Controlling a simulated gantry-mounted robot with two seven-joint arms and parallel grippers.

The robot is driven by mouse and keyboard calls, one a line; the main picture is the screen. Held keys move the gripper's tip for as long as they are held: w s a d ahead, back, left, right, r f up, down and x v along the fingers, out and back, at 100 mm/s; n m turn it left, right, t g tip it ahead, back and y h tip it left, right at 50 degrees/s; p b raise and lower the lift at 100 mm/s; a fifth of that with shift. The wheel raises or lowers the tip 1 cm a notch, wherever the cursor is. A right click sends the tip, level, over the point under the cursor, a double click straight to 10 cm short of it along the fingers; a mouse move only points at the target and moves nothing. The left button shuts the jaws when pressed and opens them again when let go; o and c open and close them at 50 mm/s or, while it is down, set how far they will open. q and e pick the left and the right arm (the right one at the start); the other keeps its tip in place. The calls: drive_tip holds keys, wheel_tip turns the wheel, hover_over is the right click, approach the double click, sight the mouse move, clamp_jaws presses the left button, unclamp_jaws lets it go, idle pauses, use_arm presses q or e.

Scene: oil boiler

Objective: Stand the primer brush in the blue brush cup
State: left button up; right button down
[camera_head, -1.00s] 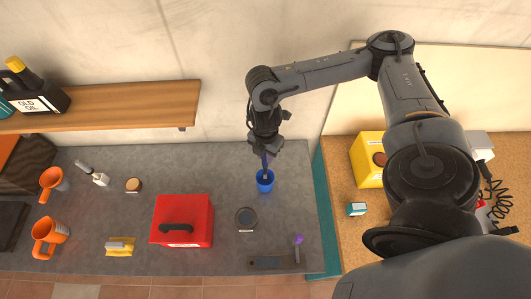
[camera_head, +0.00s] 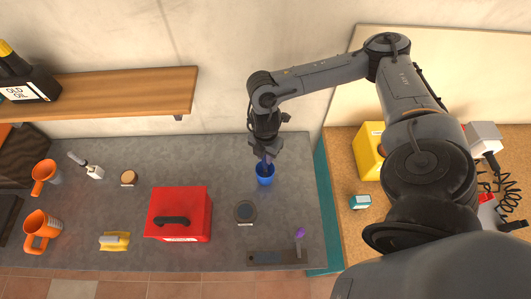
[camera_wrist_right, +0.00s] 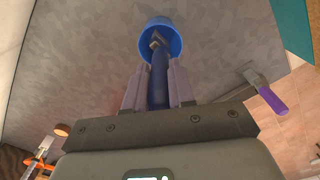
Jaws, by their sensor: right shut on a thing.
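The blue brush cup (camera_head: 265,174) stands on the grey worktop, right of the red box. My right gripper (camera_head: 266,154) is just above the cup, pointing down. In the right wrist view its fingers (camera_wrist_right: 158,88) are shut on the dark blue handle of the primer brush (camera_wrist_right: 159,78). The brush's metal end (camera_wrist_right: 156,42) lies within the outline of the cup's mouth (camera_wrist_right: 163,25). The bristles cannot be made out, and I cannot tell whether they touch the cup floor. My left gripper is not in view.
A red box (camera_head: 179,214) stands left of the cup. A dark round lid (camera_head: 246,212) and a purple-handled tool (camera_head: 300,233) lie nearer the front edge. Orange jugs (camera_head: 41,228) are at far left. A wooden shelf (camera_head: 120,95) is above at back left.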

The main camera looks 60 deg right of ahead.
drive_tip(key=c, duration=0.9)
unclamp_jaws()
drive_tip(key=shift+r, duration=0.25)
wheel_tip(320, 180, up, 4)
drive_tip(key=shift+r+p, duration=0.1)
drive_tip(key=shift+p, duration=0.45)
wheel_tip(320, 180, up, 5)
drive_tip(key=p, duration=0.3)
drive_tip(key=shift+p, duration=0.35)
drive_tip(key=shift+r+p, duration=0.5)
drive_tip(key=shift+r, duration=0.05)
